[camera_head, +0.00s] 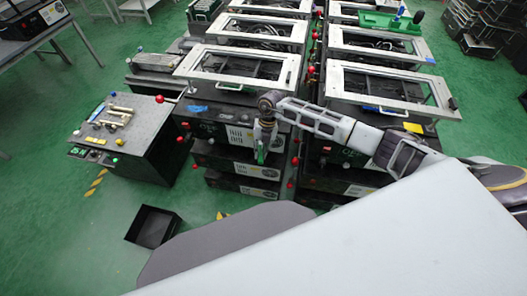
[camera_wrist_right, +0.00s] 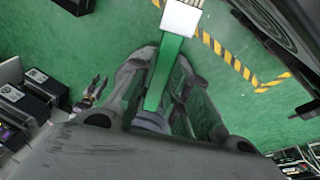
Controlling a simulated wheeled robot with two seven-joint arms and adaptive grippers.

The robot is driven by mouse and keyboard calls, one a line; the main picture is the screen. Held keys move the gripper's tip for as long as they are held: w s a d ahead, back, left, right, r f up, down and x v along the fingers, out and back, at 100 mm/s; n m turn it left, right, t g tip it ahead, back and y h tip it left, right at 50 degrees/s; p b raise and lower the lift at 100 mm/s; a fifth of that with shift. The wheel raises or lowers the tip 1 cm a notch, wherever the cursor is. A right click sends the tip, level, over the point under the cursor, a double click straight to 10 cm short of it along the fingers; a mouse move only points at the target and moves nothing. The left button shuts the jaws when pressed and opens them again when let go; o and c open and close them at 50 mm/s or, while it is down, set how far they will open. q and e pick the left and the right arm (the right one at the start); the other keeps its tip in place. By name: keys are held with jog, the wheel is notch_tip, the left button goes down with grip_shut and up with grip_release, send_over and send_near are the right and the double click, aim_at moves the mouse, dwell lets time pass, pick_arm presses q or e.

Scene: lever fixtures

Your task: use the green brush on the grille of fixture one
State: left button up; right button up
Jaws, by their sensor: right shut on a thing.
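My right gripper (camera_head: 263,148) points down in front of the middle stack of fixtures. It is shut on the green brush (camera_head: 262,156), of which only a small part shows below the fingers. In the right wrist view the brush (camera_wrist_right: 166,65) has a flat green handle between the fingers and a white head with pale bristles at the far end. The bristles appear clear of any surface. A pale slotted grille (camera_head: 240,138) shows on the middle stack's front, close left of the gripper. I cannot read which fixture is number one. My left gripper is not clearly seen.
A dark console (camera_head: 135,128) with levers and a green-lit panel stands at the left. An open black bin (camera_head: 153,227) lies on the green floor. Pale frames (camera_head: 240,68) top the fixtures, with red knobs along their sides. A green tray (camera_head: 392,21) sits at the back right.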

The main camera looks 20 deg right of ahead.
jog(key=shift+s+a, duration=0.1)
dwell(0.3)
jog(key=shift+s+a+r+p, duration=0.1)
jog(key=shift+s+a+p, duration=0.4)
jog(key=shift+s+p, duration=0.3)
jog(key=shift+s+a+p, duration=0.5)
jog(key=shift+s+a, duration=0.1)
jog(key=shift+s, duration=0.25)
jog(key=shift+s+a+p, duration=0.5)
jog(key=shift+s+a, duration=0.05)
jog(key=shift+s, duration=0.25)
jog(key=shift+s+a+p, duration=0.4)
jog(key=shift+s+a, duration=0.05)
jog(key=shift+s, duration=0.2)
jog(key=shift+s+a+p, duration=0.4)
jog(key=shift+s, duration=0.2)
